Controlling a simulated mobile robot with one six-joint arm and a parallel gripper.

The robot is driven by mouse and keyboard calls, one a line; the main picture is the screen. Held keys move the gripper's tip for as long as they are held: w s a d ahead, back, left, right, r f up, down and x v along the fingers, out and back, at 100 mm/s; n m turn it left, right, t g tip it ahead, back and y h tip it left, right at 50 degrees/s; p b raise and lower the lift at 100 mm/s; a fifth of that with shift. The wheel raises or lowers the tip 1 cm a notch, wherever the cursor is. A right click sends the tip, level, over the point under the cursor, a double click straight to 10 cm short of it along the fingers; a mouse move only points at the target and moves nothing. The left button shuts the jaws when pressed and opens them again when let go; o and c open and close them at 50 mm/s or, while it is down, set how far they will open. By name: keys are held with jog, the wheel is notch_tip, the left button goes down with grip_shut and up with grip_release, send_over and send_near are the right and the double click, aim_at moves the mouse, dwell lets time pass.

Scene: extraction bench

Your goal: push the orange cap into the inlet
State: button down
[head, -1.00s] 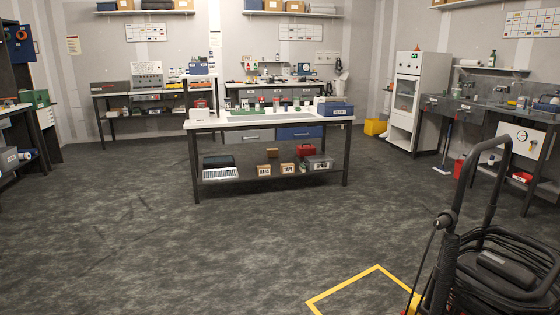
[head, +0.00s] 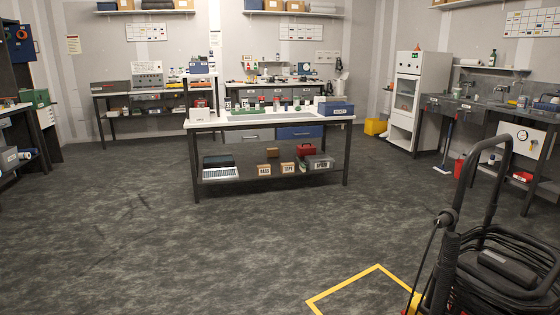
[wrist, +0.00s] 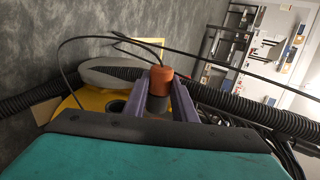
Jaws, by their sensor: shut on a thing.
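In the wrist view, my gripper (wrist: 161,92) is shut on the orange cap (wrist: 162,73). The cap is a short orange cylinder with a dark lower part between the two purple-grey fingers. A yellow body (wrist: 92,102) lies to the left of the fingers. It has a dark round opening (wrist: 117,105) beside the left finger; I cannot tell for sure whether this is the inlet. The cap is apart from this opening in the picture. My gripper and the cap cannot be made out in the head view.
In the wrist view, a black ribbed hose (wrist: 210,95) and thin cables cross near the fingers. In the head view, a black-handled trolley with coiled hose (head: 500,270) stands at right by a yellow floor marking (head: 345,287). A workbench (head: 270,119) stands beyond open floor.

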notch_tip(320, 180, down, 9)
jog(key=b, duration=0.4)
jog(key=shift+w+d+b, duration=0.25)
jog(key=shift+d+b, duration=0.05)
jog(key=shift+b, duration=0.1)
dwell(1.1)
dwell(1.7)
jog(key=shift+w+d, duration=0.5)
jog(key=shift+d, duration=0.35)
jog(key=shift+w+d, duration=0.45)
jog(key=shift+d, duration=0.35)
jog(key=shift+w+d, duration=0.5)
jog(key=shift+d, duration=0.35)
dwell(1.5)
